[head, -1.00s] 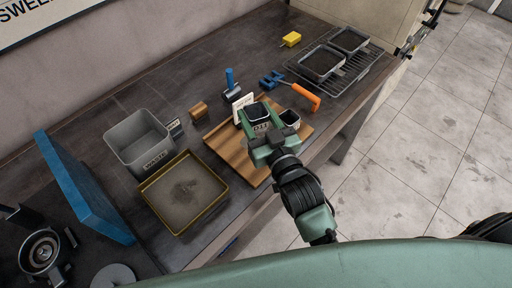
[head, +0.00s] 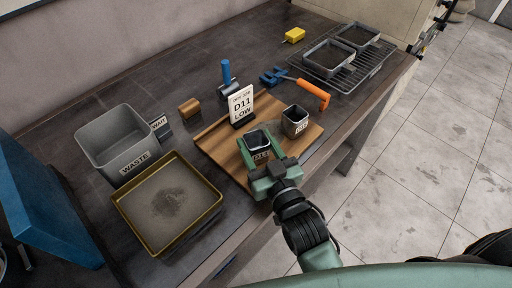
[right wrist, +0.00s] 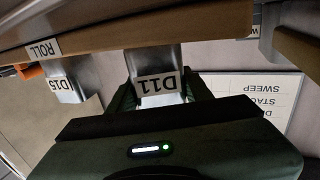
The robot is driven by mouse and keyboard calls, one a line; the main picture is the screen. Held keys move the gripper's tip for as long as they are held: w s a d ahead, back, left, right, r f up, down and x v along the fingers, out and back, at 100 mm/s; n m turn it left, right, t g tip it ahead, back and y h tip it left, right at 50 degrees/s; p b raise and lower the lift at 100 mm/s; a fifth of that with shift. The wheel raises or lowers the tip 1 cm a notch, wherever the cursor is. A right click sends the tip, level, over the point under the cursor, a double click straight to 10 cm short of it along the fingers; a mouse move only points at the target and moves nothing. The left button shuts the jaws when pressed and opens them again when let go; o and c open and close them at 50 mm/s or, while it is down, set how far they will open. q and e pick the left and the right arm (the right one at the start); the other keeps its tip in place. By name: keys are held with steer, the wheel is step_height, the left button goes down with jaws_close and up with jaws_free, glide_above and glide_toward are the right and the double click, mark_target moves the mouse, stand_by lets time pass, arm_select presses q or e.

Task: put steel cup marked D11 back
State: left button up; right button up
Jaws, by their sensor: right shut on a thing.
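The steel cup marked D11 (head: 258,140) is a small open square cup with a dark inside. My right gripper (head: 272,174) is shut on it over the front-left part of the wooden board (head: 222,143). The right wrist view shows the D11 label (right wrist: 157,86) between the fingers. I cannot tell whether the cup's bottom touches the board. A second steel cup (head: 295,121) stands on the board to the right, and its D15 label shows in the right wrist view (right wrist: 66,84). A white sign reading D11 LOW (head: 241,104) stands behind the held cup. My left gripper is not in view.
A grey WASTE bin (head: 118,145) and a yellow-rimmed tray (head: 168,200) stand left of the board. Dark pans sit on a wire rack (head: 349,76) at the back right.

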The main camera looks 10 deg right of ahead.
steer(key=shift+w+f, duration=0.1)
steer(key=shift+f, duration=0.15)
steer(key=shift+r, duration=0.15)
steer(key=shift+s, duration=0.2)
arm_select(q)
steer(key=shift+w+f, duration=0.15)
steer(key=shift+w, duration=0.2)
arm_select(e)
steer(key=o, duration=1.4)
steer(key=shift+o, duration=0.2)
steer(key=shift+s, duration=0.1)
steer(key=s, duration=0.3)
steer(key=s+d+b, duration=0.1)
steer(key=s, duration=0.2)
steer(key=s+d+b, duration=0.1)
steer(key=s, duration=0.3)
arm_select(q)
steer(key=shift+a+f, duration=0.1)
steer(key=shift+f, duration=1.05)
arm_select(e)
steer(key=shift+s+d, duration=0.15)
steer(key=shift+s, duration=0.6)
